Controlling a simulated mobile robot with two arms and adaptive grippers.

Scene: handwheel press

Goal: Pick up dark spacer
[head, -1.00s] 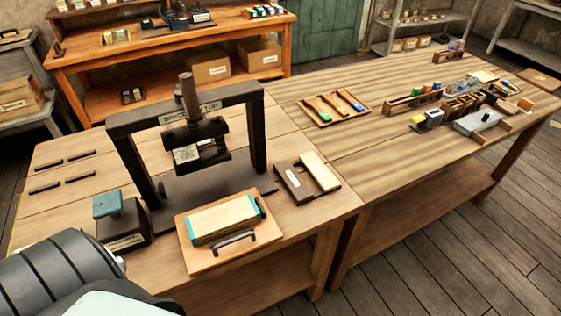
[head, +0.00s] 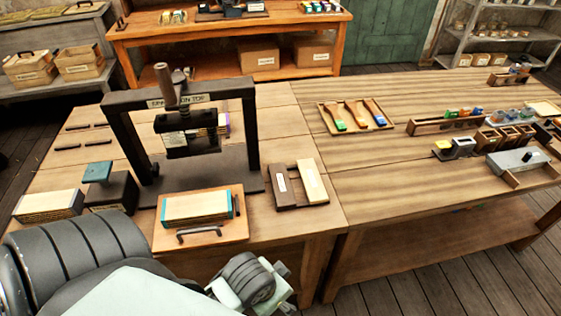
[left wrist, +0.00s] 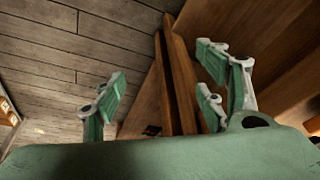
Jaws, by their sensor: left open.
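The dark spacer (head: 283,188) is a dark brown bar with a white label. It lies on the worktable right of the press, beside a pale wooden bar (head: 312,182). My left arm comes in at the bottom of the head view, its wrist in front of the table edge and apart from the spacer; the fingers cannot be made out there. In the left wrist view my left gripper (left wrist: 160,73) is open and empty, with floor planks and table woodwork beyond it. The spacer does not show in that view. My right gripper is in neither view.
The handwheel press (head: 185,120) stands left of the spacer. A wooden board (head: 205,238) with a handle and a pale teal-ended block lies in front of it. A tray of colored-ended tools (head: 355,116) sits farther back right.

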